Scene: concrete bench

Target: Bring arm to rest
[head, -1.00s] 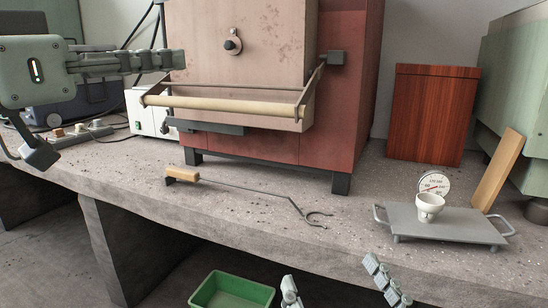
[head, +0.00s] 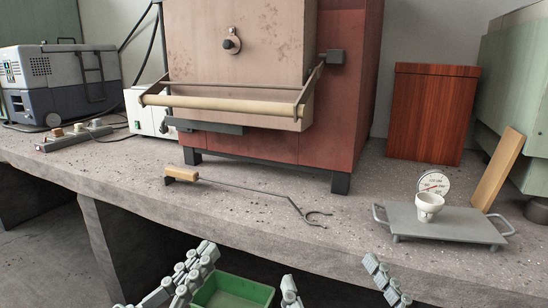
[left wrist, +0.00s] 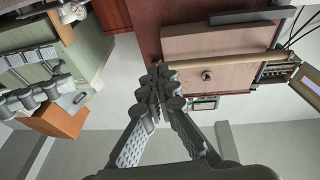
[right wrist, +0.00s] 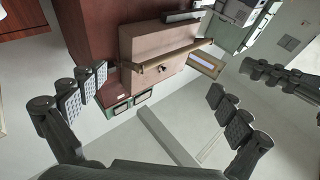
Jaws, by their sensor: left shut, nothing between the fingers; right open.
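My left gripper (head: 202,262) is at the bottom of the head view, low in front of the bench edge and partly over the green tray. Its fingers are pressed together and hold nothing; they also meet in the left wrist view (left wrist: 156,88). My right gripper (head: 338,285) is at the bottom of the head view, right of the left one. Its two fingers stand wide apart with nothing between them, as the right wrist view also shows (right wrist: 155,90). Most of both arms is outside the head view.
The concrete bench (head: 110,165) carries a red furnace (head: 340,110), wooden-handled tongs (head: 240,187) and a grey tray (head: 460,228) bearing a white crucible (head: 429,206). A green tray (head: 250,292) sits low in front. The bench's left front is clear.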

